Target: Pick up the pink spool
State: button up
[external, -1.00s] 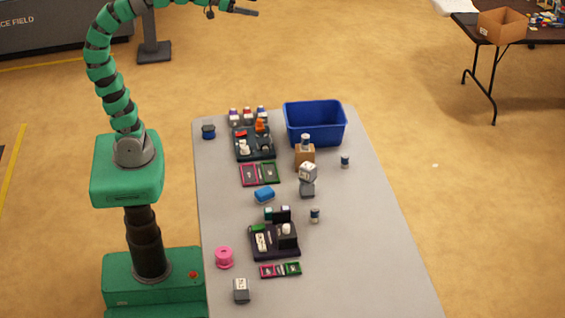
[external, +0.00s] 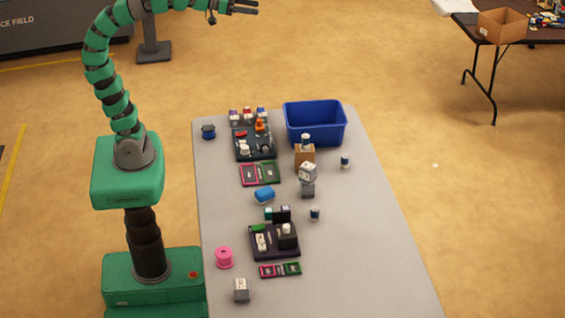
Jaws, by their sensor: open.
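The pink spool (external: 224,258) stands on the grey table near its left edge, toward the front. It is left of a dark tray with small parts and nothing covers it. My gripper (external: 256,7) is at the top of the picture, high up and far from the spool. Its fingers are apart and nothing shows between them. My green arm curves up from the base at the left of the table.
The dark tray (external: 291,254) and a small pink-and-green case (external: 268,270) lie right of the spool. A grey-and-white block (external: 241,290) is in front of it. A blue bin (external: 288,128) stands at the back. The table's right side (external: 370,250) is clear.

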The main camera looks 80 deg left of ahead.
jog(key=w+d+f+m+g+h+b, duration=0.1)
jog(key=d+f+h+b, duration=0.15)
jog(key=d+f, duration=0.6)
jog(key=w+d+f+m+g+h+b, duration=0.1)
jog(key=d+f+h, duration=0.3)
jog(key=d, duration=0.9)
jog(key=g+b, duration=0.2)
jog(key=b, duration=0.6)
send_over(224, 257)
jog(key=a, duration=0.2)
notch_tip(224, 257, down, 35)
jog(key=s+a+f+m+t+y+b, duration=0.1)
jog(key=s+a+f+y+b, duration=0.15)
jog(key=s+f, duration=0.45)
jog(key=s+a+f+m+y+b, duration=0.1)
jog(key=s+a+f, duration=0.25)
jog(key=f, duration=0.55)
jog(key=b+x, duration=0.1)
jog(key=x, duration=0.1)
jog(key=b+x, duration=0.1)
jog(key=x, duration=0.5)
jog(key=shift+s+d+b, duration=0.25)
jog(key=shift+d+b, duration=0.1)
jog(key=shift+b, duration=0.05)
jog(key=shift+b+x, duration=1.4)
jog(key=shift+x, duration=1.25)
jog(key=shift+d, duration=0.1)
